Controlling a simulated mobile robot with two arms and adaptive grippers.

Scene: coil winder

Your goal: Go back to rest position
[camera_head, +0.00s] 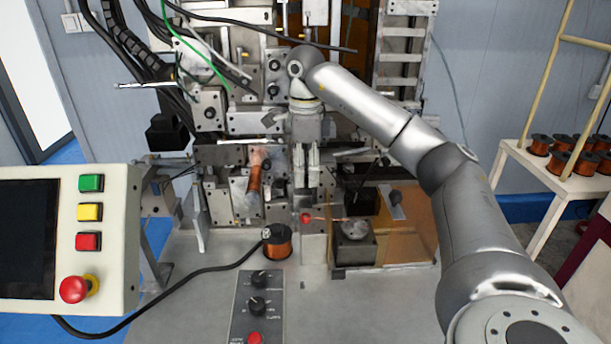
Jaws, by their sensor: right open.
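My right arm comes in from the lower right and reaches over the coil winder (232,122). My right gripper (306,182) points down in front of the machine's middle, with its two fingers apart. I see nothing between the fingers. A copper-coloured coil (254,172) sits on the machine just left of the gripper, apart from it. A copper wire spool (277,242) stands on the machine's table below and left of the gripper. My left gripper is not in view.
A control panel (120,240) with green, yellow and red buttons stands at the left. A knob box (256,305) lies on the grey table front. A white rack (540,170) with several copper spools (562,162) stands at the right. Black cables hang at the upper left.

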